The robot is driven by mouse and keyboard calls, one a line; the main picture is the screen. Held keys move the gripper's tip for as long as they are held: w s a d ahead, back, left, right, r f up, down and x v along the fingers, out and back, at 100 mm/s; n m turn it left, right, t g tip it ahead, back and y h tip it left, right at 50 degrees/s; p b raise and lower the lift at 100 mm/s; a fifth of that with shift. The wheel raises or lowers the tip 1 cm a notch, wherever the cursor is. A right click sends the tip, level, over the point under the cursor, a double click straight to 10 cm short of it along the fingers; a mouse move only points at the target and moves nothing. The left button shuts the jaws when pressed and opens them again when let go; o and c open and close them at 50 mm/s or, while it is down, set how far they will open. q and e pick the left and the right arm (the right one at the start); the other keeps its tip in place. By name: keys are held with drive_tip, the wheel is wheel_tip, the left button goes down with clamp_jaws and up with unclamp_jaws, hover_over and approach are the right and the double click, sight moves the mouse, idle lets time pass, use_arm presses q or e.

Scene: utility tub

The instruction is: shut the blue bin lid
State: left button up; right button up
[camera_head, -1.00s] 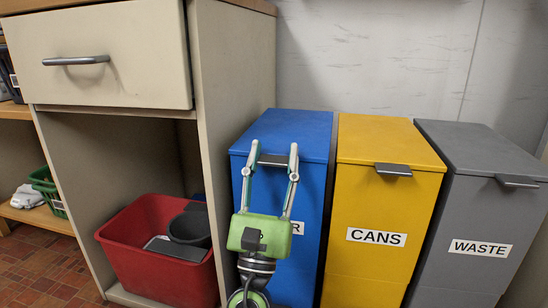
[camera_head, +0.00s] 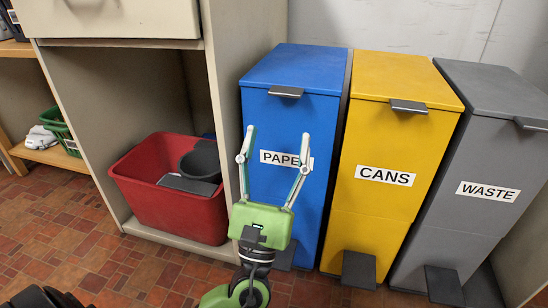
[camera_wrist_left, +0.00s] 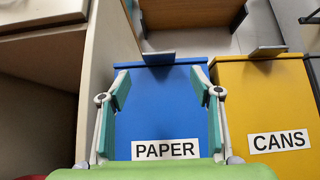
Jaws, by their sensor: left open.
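The blue bin (camera_head: 262,185) stands between the cabinet and the yellow bin and bears a PAPER label. Its blue lid (camera_head: 296,66) looks flat on top, with no gap that I can see. A dark grey handle (camera_head: 286,92) sits at the lid's front edge and also shows in the left wrist view (camera_wrist_left: 158,57). My left gripper (camera_head: 278,134) is open and empty in front of the bin, its fingers pointing up below the handle. In the left wrist view its fingers (camera_wrist_left: 160,80) frame the blue front. The gripper partly hides the label in the head view.
The yellow CANS bin (camera_head: 391,140) and grey WASTE bin (camera_head: 455,150) stand close on the right. A cabinet (camera_head: 228,120) stands on the left with a red tub (camera_head: 190,215) inside. Dark pedals jut out at the bins' feet.

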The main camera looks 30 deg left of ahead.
use_arm(q)
drive_tip(key=shift+v, duration=1.55)
drive_tip(key=shift+r, duration=0.15)
